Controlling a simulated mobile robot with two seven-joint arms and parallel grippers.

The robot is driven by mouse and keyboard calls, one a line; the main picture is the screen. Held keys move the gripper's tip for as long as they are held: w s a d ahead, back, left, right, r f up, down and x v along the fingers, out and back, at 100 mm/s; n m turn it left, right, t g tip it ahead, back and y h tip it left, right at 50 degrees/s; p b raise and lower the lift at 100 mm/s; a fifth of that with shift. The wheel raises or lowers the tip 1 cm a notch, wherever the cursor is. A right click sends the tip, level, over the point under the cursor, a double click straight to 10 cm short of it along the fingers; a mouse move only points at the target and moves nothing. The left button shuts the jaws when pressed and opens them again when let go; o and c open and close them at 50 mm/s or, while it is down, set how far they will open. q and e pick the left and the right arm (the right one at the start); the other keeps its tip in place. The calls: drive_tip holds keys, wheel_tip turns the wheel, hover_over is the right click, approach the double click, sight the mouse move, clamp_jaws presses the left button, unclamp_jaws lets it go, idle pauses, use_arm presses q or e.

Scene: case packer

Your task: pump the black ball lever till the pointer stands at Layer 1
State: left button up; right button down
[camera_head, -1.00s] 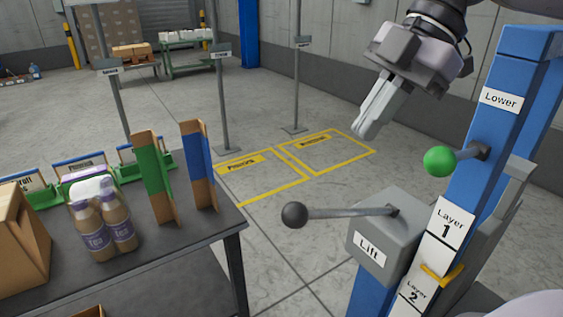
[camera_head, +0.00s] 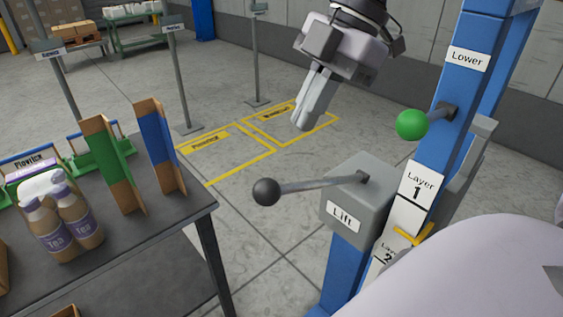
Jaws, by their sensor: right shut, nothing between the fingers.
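My left gripper is not in view.
A green ball lever (camera_head: 412,124) sticks out of the blue post (camera_head: 473,80) under the Lower label. A dark table (camera_head: 150,265) with bottles and upright green and blue boards stands at left. A pale part of me covers the lower right.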

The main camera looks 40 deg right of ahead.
sight(273, 182)
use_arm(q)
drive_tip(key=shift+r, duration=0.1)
use_arm(e)
drive_tip(key=x, duration=0.9)
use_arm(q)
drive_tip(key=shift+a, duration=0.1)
use_arm(e)
drive_tip(key=shift+f, duration=0.1)
